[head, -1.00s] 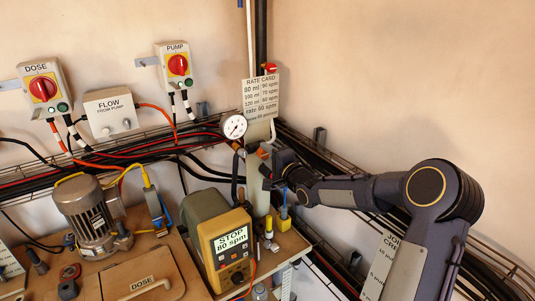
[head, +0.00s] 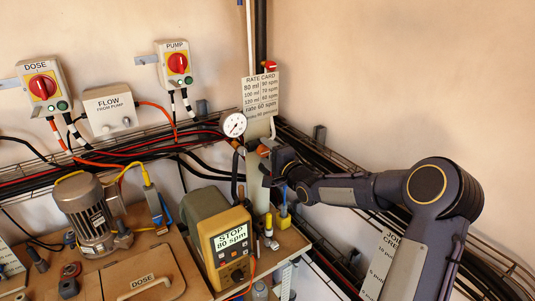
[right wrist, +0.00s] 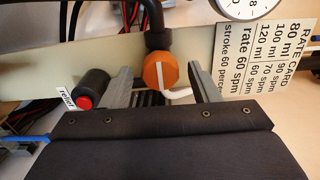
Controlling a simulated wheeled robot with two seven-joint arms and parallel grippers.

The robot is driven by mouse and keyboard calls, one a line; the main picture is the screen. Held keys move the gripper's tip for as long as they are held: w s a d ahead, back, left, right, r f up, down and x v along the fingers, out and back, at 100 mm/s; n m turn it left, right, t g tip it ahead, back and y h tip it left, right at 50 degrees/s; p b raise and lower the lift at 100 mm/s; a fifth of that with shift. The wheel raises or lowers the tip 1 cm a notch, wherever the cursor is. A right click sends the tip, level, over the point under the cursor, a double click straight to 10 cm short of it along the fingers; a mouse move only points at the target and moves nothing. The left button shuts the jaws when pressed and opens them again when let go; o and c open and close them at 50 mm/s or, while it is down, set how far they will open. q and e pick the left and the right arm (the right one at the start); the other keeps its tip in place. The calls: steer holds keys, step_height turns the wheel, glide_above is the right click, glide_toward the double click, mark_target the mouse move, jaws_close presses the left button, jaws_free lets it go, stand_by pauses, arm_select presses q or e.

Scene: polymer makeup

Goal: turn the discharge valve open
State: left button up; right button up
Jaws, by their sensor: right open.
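An orange knob with a white stripe (right wrist: 160,71), which looks like the valve's handle, sits on a black pipe in the right wrist view. It also shows in the head view (head: 264,150), partly hidden by my gripper. My right gripper (right wrist: 162,86) is open, with one finger on each side of the knob. I cannot tell whether either finger touches it. In the head view the right gripper (head: 271,165) is at the pipework below the gauge. The stripe runs nearly upright in the wrist view. My left gripper is not in view.
A black cylinder with a red end and a "relief" label (right wrist: 92,88) is close left of the fingers. A pressure gauge (head: 233,124) and rate card (head: 260,95) are just above. The yellow-fronted pump unit (head: 231,246) stands below. Cable trays line the wall.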

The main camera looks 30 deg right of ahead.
steer(key=shift+s+d, duration=0.15)
steer(key=shift+s, duration=0.2)
steer(key=s+b, duration=0.1)
steer(key=s, duration=0.6)
steer(key=shift+d+b, duration=0.35)
steer(key=shift+d, duration=0.05)
